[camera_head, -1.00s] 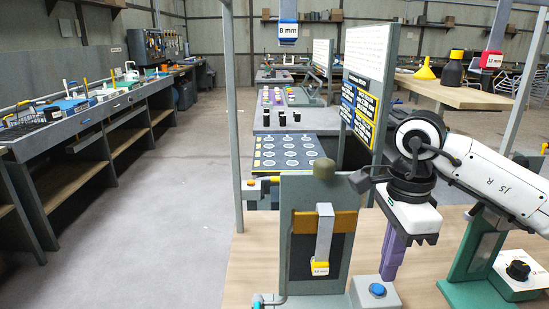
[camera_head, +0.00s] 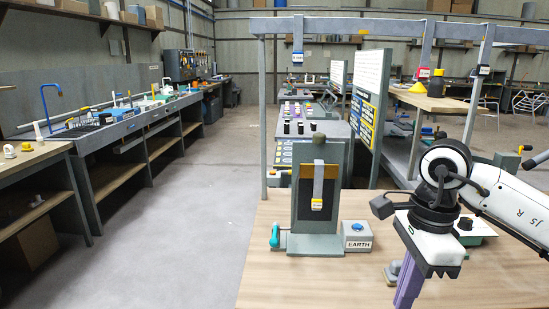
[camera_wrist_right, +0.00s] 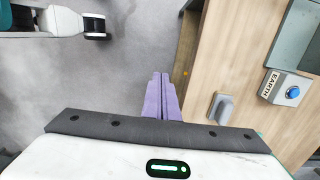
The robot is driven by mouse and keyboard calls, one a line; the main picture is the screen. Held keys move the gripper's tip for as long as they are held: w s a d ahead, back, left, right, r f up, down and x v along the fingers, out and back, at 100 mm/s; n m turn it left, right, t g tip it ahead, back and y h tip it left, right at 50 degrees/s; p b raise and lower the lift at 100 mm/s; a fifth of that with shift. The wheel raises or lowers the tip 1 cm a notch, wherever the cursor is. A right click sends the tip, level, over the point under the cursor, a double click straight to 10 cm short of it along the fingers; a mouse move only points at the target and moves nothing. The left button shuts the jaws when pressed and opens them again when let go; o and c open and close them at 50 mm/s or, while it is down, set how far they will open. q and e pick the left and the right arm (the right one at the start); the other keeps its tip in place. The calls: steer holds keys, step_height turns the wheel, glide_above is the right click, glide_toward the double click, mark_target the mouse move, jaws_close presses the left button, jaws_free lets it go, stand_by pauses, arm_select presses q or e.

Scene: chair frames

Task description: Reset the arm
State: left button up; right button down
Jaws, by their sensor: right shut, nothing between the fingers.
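My right arm (camera_head: 505,200) comes in from the right in the head view, bent at a dark round joint. Its gripper (camera_head: 408,290) points down with purple fingers, at the lower right in front of the wooden bench top (camera_head: 290,285). In the right wrist view the two purple fingers (camera_wrist_right: 160,82) lie together, shut and empty. They show against the grey floor, just left of the bench edge. My left gripper is in neither view.
A grey-green stand (camera_head: 305,210) with a hanging yellow-tagged bar and a box marked EARTH (camera_head: 356,237) are left of my right gripper. A small grey block (camera_wrist_right: 220,108) sits near the bench edge. A grey overhead frame (camera_head: 400,27) spans the bench.

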steer(key=s+a+f+m+g+y, duration=0.1)
steer(key=s+a+f+g+y, duration=0.3)
steer(key=a, duration=0.6)
steer(key=s+a+m+y, duration=0.1)
steer(key=s+a+y, duration=0.2)
steer(key=a+y, duration=0.55)
steer(key=s+a+r+m+y, duration=0.1)
steer(key=a+r+m+y, duration=0.3)
steer(key=a, duration=0.4)
steer(key=w+d+f+m+t, duration=0.1)
steer(key=w+d+m+t, duration=0.25)
steer(key=m+t, duration=0.7)
steer(key=w+d+f+m+t, duration=0.15)
steer(key=w+m+t, duration=0.45)
steer(key=m, duration=0.7)
steer(key=d+f+m+t+h, duration=0.4)
steer(key=d+f+m+h, duration=0.35)
steer(key=f+m, duration=0.35)
steer(key=s+d+f+m+g+h, duration=0.3)
steer(key=s+d+f+m+g, duration=0.1)
steer(key=s+f, duration=0.5)
steer(key=s+d+f+m+g+h, duration=0.4)
steer(key=s+f+m, duration=0.3)
steer(key=s+f, duration=0.3)
step_height(320, 180, down, 4)
steer(key=shift+d, duration=0.45)
